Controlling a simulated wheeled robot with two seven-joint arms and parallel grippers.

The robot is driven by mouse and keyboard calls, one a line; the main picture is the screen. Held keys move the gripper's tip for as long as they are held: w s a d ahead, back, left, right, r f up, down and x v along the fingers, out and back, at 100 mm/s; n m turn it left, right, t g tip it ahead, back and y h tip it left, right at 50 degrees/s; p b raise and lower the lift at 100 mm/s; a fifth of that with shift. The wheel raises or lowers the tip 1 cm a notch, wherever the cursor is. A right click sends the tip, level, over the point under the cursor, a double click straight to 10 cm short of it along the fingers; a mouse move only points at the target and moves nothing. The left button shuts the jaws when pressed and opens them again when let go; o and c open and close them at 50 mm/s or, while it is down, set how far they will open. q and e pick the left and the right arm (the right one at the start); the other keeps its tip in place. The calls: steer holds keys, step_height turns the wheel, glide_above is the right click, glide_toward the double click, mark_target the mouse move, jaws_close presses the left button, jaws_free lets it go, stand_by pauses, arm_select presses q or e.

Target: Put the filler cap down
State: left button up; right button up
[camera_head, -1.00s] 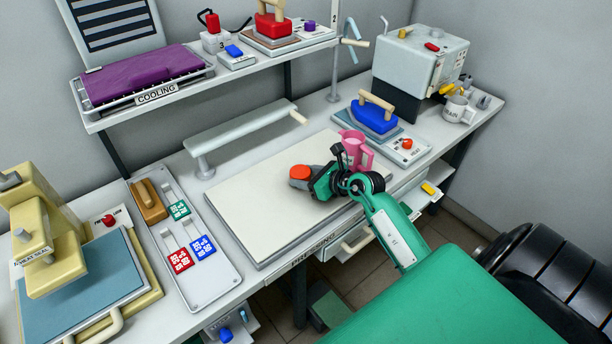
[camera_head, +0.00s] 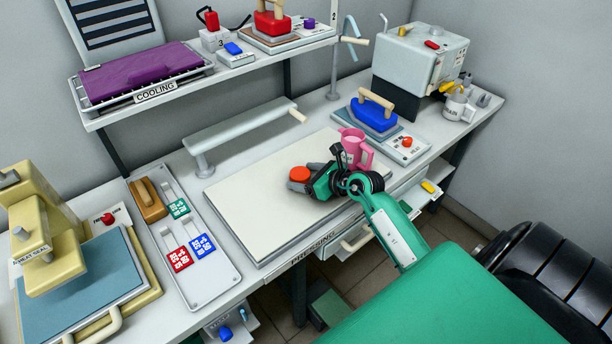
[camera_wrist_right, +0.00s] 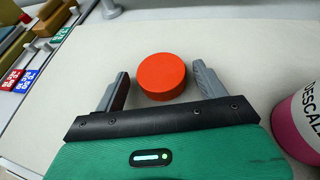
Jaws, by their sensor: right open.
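The filler cap looks to be the round orange-red disc (camera_head: 300,174) at the middle of the cream pressing board (camera_head: 245,200). In the right wrist view the cap (camera_wrist_right: 162,77) sits flat on the board, between the fingertips. My right gripper (camera_wrist_right: 160,80) is open, with a finger on each side of the cap and a visible gap to each. In the head view the right gripper (camera_head: 302,178) reaches in from the right, low over the board. My left gripper is not in view.
A pink jug (camera_head: 355,148) stands close beside my right gripper; its lettered side (camera_wrist_right: 302,120) shows in the wrist view. A blue iron (camera_head: 375,115) rests behind it. A padded arm (camera_head: 240,127) spans the board's back. The board's left half is clear.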

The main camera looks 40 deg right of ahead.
mark_target(303, 175)
steer(key=v, duration=0.4)
steer(key=shift+s+d+r+b, duration=0.15)
steer(key=shift+s+r+b, duration=0.1)
steer(key=shift+b, duration=0.15)
steer(key=v, duration=0.6)
steer(key=shift+s+d+r+b, duration=0.1)
steer(key=shift+s+r+b, duration=0.05)
steer(key=shift+s+b, duration=0.15)
steer(key=shift+s+d+r, duration=0.1)
steer(key=shift+s+r, duration=0.05)
steer(key=shift+s, duration=0.05)
steer(key=shift+s+r, duration=0.1)
steer(key=shift+s, duration=0.05)
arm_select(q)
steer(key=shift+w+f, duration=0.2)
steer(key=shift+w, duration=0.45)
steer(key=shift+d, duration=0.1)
